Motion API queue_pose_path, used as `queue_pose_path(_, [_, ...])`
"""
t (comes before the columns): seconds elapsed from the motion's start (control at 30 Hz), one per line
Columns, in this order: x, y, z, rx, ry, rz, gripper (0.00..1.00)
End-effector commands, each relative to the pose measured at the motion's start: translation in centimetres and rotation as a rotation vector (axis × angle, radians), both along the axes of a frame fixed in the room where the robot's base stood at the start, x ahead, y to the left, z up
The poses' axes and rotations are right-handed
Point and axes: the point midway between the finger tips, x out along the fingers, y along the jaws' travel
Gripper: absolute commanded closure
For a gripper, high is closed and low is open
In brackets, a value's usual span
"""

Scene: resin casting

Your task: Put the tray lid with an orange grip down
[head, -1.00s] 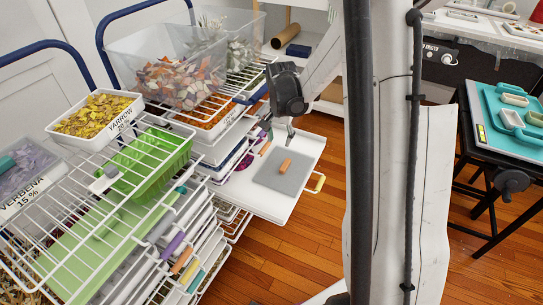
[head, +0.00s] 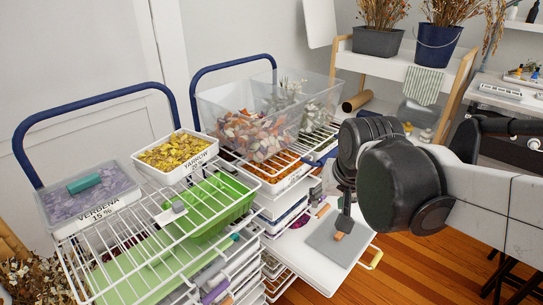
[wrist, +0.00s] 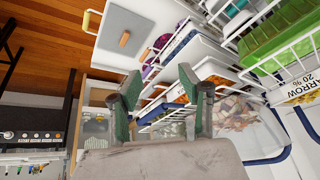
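The tray lid (head: 325,247) is a flat grey square with an orange grip (head: 338,237). It lies on a white pulled-out tray (head: 312,268) with a yellow handle (head: 375,260). In the wrist view, the lid (wrist: 113,45) and its orange grip (wrist: 124,39) show at the upper left, well away from my fingers. My gripper (wrist: 164,92) is open with nothing between its fingers. In the head view, my gripper (head: 345,222) points down in front of the lid and hides part of it.
Wire racks (head: 160,235) at left hold a yarrow tray (head: 176,152), a verbena tray (head: 90,200) and a green basket (head: 215,205). A clear bin (head: 245,125) of dried petals stands behind. A wooden shelf (head: 400,68) with potted plants is at the back.

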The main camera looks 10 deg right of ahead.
Motion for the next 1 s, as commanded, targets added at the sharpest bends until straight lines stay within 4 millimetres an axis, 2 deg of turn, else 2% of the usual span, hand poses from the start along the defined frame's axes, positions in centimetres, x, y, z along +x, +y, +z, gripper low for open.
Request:
queue_pose_path(0.03, [-1.2, 0.6, 0.2, -0.009, -0.018, 0.028, 0.62])
queue_pose_path(0.2, [-4.5, 2.1, 0.6, -0.044, -0.079, 0.12, 0.62])
queue_pose_path(0.4, [-7.1, 3.2, 0.5, -0.076, -0.132, 0.2, 0.62])
queue_pose_path(0.57, [-7.9, 3.5, 0.4, -0.088, -0.151, 0.226, 0.62])
queue_pose_path(1.0, [-8.0, 3.5, 1.0, -0.089, -0.154, 0.229, 0.62])
